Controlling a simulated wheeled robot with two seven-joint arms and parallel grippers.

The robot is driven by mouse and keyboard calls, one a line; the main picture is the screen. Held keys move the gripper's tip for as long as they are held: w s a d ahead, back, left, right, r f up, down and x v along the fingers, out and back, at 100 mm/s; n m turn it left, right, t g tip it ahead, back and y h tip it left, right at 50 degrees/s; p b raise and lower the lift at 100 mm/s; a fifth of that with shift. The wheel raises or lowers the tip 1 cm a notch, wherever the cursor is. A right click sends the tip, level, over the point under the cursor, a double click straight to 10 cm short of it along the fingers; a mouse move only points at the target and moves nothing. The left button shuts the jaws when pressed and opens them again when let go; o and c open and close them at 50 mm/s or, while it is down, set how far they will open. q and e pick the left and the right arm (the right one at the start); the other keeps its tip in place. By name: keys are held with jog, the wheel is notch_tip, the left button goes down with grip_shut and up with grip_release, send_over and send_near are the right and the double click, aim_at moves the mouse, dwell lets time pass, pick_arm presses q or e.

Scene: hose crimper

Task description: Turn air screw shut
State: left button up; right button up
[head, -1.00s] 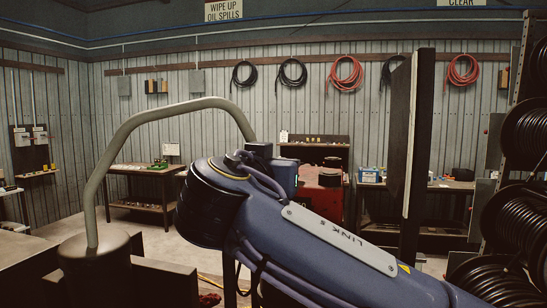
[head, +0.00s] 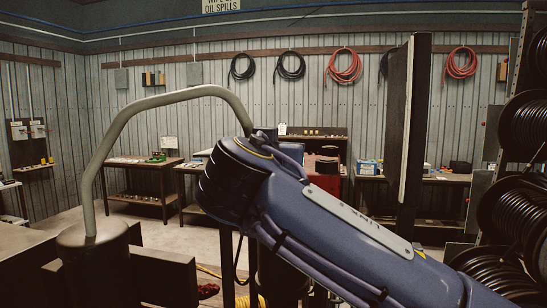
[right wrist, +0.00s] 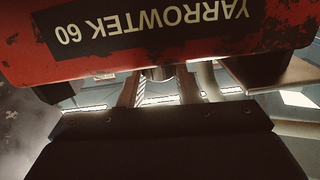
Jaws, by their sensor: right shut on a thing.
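In the right wrist view, a red machine body (right wrist: 275,30) with chipped paint and an upside-down "YARROWTEK 60" label fills the top. My right gripper (right wrist: 160,84) is below it, its two fingers on either side of a small round metal piece (right wrist: 157,73). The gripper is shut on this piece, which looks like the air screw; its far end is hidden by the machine. In the head view, a red machine (head: 324,182) shows partly behind my blue right arm, which hides my right gripper. My left gripper is in neither view.
A bent metal tube (head: 118,125) rises from a round post (head: 88,240) at the left. A tall dark panel (head: 418,130) stands right of centre. Black hose reels (head: 510,210) line the right edge. Benches (head: 150,172) stand along the back wall, with open floor before them.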

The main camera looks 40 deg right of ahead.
jog(key=shift+s+d+f+n+t+y+b, duration=0.15)
jog(key=shift+f+n+t+y+b, duration=0.05)
jog(key=shift+n+t+y+b, duration=0.4)
jog(key=shift+s+d+f+n+t+y+b, duration=0.1)
jog(key=shift+f+n+t+y+b, duration=0.05)
jog(key=shift+n+t+y+b, duration=0.4)
jog(key=shift+r+n+t+y+b, duration=0.2)
jog(key=shift+n+t+y+b, duration=0.15)
jog(key=shift+n+t+y, duration=0.5)
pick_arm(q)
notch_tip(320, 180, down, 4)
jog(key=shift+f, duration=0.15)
pick_arm(e)
jog(key=o, duration=1)
jog(key=shift+r, duration=0.1)
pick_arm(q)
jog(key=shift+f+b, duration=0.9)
pick_arm(e)
jog(key=v, duration=0.7)
jog(key=shift+s+a+r, duration=0.15)
jog(key=shift+s+a, duration=0.05)
jog(key=shift+s, duration=0.15)
